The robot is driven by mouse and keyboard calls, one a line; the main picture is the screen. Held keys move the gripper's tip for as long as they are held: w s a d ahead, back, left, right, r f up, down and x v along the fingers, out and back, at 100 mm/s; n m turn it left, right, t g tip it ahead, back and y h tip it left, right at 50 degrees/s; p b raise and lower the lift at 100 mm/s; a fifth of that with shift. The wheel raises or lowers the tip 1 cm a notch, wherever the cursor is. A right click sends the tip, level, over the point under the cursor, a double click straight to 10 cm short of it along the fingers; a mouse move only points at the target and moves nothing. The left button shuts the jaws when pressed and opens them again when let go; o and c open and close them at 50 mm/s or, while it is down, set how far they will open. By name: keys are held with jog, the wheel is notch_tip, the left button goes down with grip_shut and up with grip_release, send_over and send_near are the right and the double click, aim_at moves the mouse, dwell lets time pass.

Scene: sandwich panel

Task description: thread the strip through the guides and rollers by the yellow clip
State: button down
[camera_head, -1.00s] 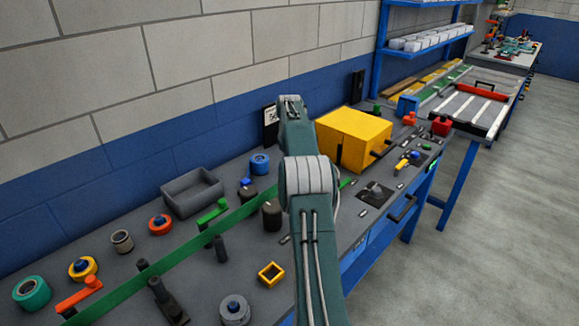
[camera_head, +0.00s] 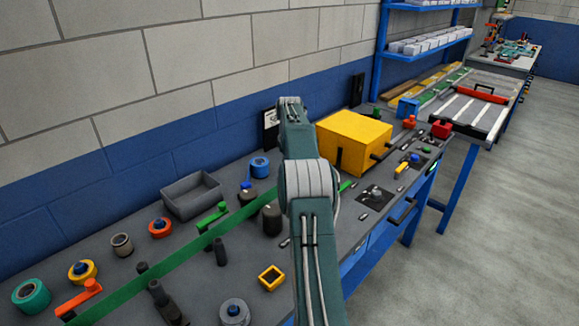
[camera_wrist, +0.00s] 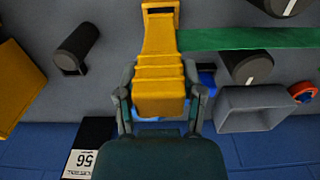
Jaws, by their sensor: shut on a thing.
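In the wrist view, my gripper (camera_wrist: 160,103) is shut on the ribbed yellow clip (camera_wrist: 160,65), with one finger at each side. The green strip (camera_wrist: 255,38) runs right from the clip's far part. One dark roller (camera_wrist: 77,46) stands left of the clip, apart from it. Another dark roller (camera_wrist: 248,66) is right of it, beside the strip's edge. In the head view, the strip (camera_head: 160,265) runs from the lower left, past the orange guide (camera_head: 80,298), dark posts (camera_head: 220,250) and green guide (camera_head: 211,216), to behind my arm. The arm hides gripper and clip there.
A yellow box (camera_head: 352,140) stands on the bench right of my arm. A grey tray (camera_head: 190,196) lies near the wall. Several small rolls, including a teal one (camera_head: 31,297), and a yellow square frame (camera_head: 271,277) sit around the strip. The blue wall bounds the bench's back.

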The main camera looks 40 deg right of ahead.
jog(key=shift+f, duration=1.35)
jog(key=shift+c, duration=0.6)
grip_release()
jog(key=shift+r, duration=4.5)
